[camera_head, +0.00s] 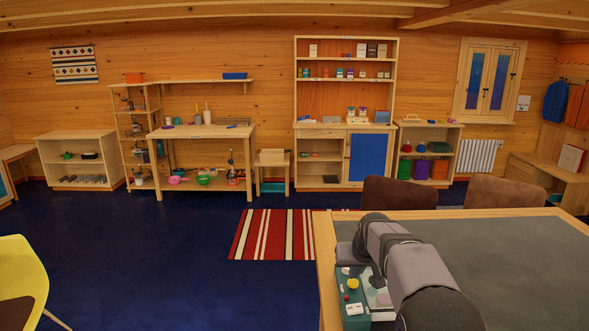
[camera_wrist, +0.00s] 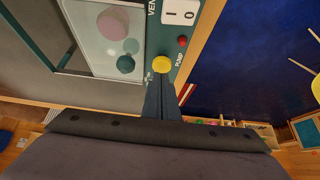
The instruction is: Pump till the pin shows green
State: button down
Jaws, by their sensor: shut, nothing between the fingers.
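A teal pump unit (camera_head: 347,319) sits at the near left corner of the grey-topped table, partly covered by my arm. In the wrist view its panel (camera_wrist: 188,65) carries a yellow round button (camera_wrist: 162,64), a small red round part (camera_wrist: 182,41) and a white switch (camera_wrist: 180,12) marked 1 and 0. The lettering PUMP is near the button, VENT near the switch. My gripper (camera_wrist: 161,82) is shut and empty, its tips just beside the yellow button; contact cannot be told. The red part may be the pin; no green shows on it.
A clear-topped chamber (camera_wrist: 85,50) beside the panel holds a pink round thing (camera_wrist: 113,23) and a dark teal one (camera_wrist: 125,64). The table (camera_head: 500,260) is bare to the right. Two brown chairs (camera_head: 400,193) stand behind it. Shelves line the far wall.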

aim_at(354, 284)
jog(key=shift+f+b, duration=0.7)
jog(key=shift+f, duration=0.45)
jog(key=shift+r, duration=0.1)
jog(key=shift+r+p, duration=0.9)
jog(key=shift+r, duration=0.1)
jog(key=shift+r, duration=0.1)
dwell(0.3)
jog(key=shift+r+p, duration=2.1)
jog(key=shift+r, duration=0.35)
jog(key=s+f+g+b, duration=0.1)
jog(key=s+f, duration=0.4)
jog(key=s, duration=0.8)
jog(key=s+a+f+g+b, duration=0.1)
jog(key=s+f, duration=0.5)
jog(key=s, duration=0.8)
jog(key=s+f+g+b, duration=0.2)
jog(key=s+f+g, duration=0.2)
jog(key=s, duration=0.9)
jog(key=shift+s+a+f+b, duration=0.2)
jog(key=shift+a+f+b, duration=0.1)
jog(key=shift+f, duration=0.4)
jog(key=shift+w+d+r, duration=0.1)
